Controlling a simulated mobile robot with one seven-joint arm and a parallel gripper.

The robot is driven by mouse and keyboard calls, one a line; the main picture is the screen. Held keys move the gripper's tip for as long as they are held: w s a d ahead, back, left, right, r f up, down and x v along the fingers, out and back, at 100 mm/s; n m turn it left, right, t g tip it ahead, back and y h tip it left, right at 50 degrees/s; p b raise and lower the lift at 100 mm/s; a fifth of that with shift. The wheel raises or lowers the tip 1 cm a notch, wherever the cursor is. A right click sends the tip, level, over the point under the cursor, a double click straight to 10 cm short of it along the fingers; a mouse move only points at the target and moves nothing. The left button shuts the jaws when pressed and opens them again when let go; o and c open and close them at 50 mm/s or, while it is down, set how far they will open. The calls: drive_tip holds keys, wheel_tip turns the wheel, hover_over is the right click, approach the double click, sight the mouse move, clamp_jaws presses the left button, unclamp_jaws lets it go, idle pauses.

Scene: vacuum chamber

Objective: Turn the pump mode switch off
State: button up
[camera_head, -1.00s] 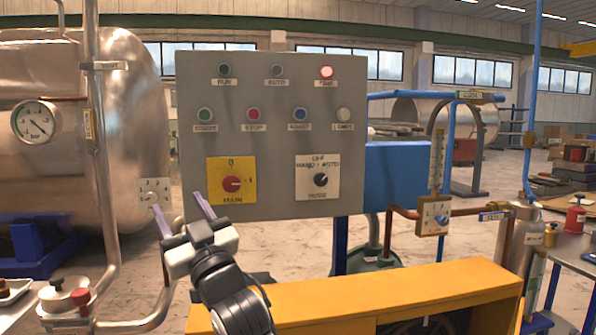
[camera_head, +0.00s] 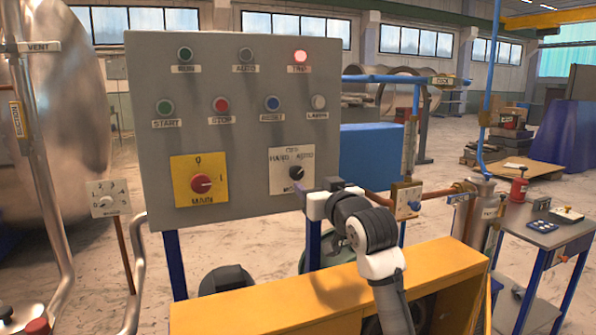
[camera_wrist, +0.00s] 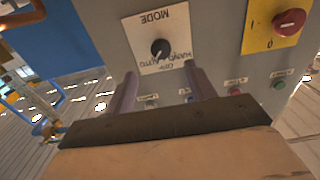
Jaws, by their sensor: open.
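The pump mode switch (camera_head: 296,173) is a black rotary knob on a white plate marked OFF, HAND and AUTO, with MODE below it. It sits at the lower right of the grey control panel (camera_head: 236,100). In the wrist view, which shows the panel upside down, the mode knob (camera_wrist: 160,48) lies beyond and between the two purple fingers. My gripper (camera_wrist: 160,88) is open and empty, apart from the knob. In the head view my white gripper body is just below and right of the plate, and its fingers are hard to make out.
The red main switch (camera_head: 202,184) on its yellow plate is left of the mode switch. Indicator lamps and several push buttons, including the red stop button (camera_head: 221,104), sit above. A yellow cabinet (camera_head: 240,312) stands below the panel. Pipes and a valve (camera_head: 407,199) are at the right.

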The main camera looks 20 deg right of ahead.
sight(298, 175)
drive_tip(key=w+p, duration=0.1)
drive_tip(key=w, duration=0.4)
drive_tip(key=w+p, duration=0.2)
drive_tip(key=w, duration=0.2)
drive_tip(key=shift+w+a, duration=0.2)
drive_tip(key=shift+w, duration=0.2)
drive_tip(key=shift+c, duration=0.3)
drive_tip(key=c, duration=0.9)
drive_tip(key=shift+f+n+b, duration=0.1)
drive_tip(key=shift+n+b, duration=0.25)
drive_tip(key=shift+n, duration=0.05)
drive_tip(key=n+b, duration=0.2)
drive_tip(key=shift+f+n, duration=0.1)
drive_tip(key=shift+n, duration=0.2)
drive_tip(key=n+b, duration=0.3)
drive_tip(key=n, duration=0.2)
drive_tip(key=shift+r, duration=0.2)
drive_tip(key=shift+n, duration=0.3)
